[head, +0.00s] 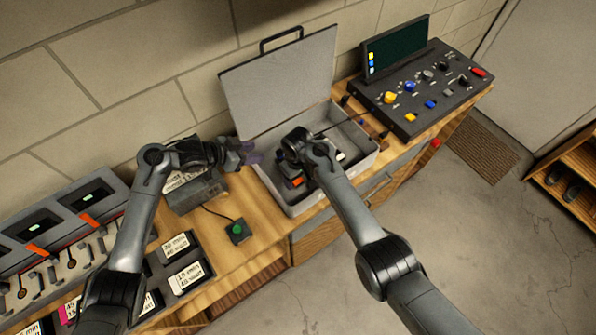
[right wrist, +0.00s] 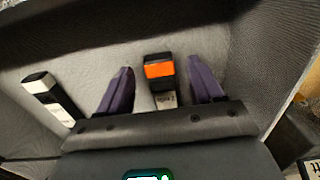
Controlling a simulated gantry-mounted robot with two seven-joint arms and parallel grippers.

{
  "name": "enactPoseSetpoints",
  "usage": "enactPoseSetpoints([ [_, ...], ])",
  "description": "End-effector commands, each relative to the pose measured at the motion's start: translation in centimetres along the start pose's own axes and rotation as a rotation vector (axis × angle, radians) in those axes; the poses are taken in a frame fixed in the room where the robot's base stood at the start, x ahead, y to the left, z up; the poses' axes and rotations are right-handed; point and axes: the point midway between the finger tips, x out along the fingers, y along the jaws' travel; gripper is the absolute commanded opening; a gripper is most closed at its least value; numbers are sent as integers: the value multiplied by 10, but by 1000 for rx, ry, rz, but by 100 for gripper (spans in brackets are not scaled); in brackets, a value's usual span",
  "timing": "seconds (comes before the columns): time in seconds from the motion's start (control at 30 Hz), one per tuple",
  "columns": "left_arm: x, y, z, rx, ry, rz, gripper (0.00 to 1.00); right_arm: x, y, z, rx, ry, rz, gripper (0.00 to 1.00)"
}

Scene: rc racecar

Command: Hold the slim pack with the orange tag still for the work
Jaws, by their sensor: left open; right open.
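The slim pack with the orange tag (right wrist: 160,80) lies in the grey open case (head: 365,165). It is dark, with an orange band and a white printed label; in the head view its orange tag (head: 297,182) shows beside my right gripper. In the right wrist view my right gripper (right wrist: 160,88) is open, with its purple fingers on either side of the pack and a gap on both sides. Whether the fingers are down at the pack's height is hard to tell. My left gripper (head: 246,152) is open and empty near the case's left wall, above the bench.
A second black-and-white pack (right wrist: 48,95) lies in the case to the left in the wrist view. The raised lid (head: 280,80) stands behind. A control console (head: 425,90) is right, a green button box (head: 238,231) front left, and a charger rack (head: 60,225) far left.

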Motion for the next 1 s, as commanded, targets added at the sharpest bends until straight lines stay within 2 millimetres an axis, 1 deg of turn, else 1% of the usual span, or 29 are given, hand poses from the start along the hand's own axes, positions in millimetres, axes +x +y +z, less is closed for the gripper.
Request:
enactPoseSetpoints([
  [0.03,0,0,0,0,0,0,43,4,0,0,0,-2,1,66],
  [0.17,0,0,0,0,0,0,43,10,0,1,0,-2,1,66],
  [0.47,0,0,0,0,0,0,43,11,1,0,0,0,1,66],
  [0.5,0,0,0,0,0,0,43,11,1,0,0,0,1,63],
  [0.57,0,0,0,0,0,0,43,11,1,0,0,0,1,54],
  [0.6,0,0,0,0,0,0,43,11,1,0,0,0,1,48],
  [0.9,0,0,0,0,0,0,43,11,1,1,0,0,1,2],
  [1.0,0,0,0,0,0,0,43,11,1,1,0,0,1,2],
])
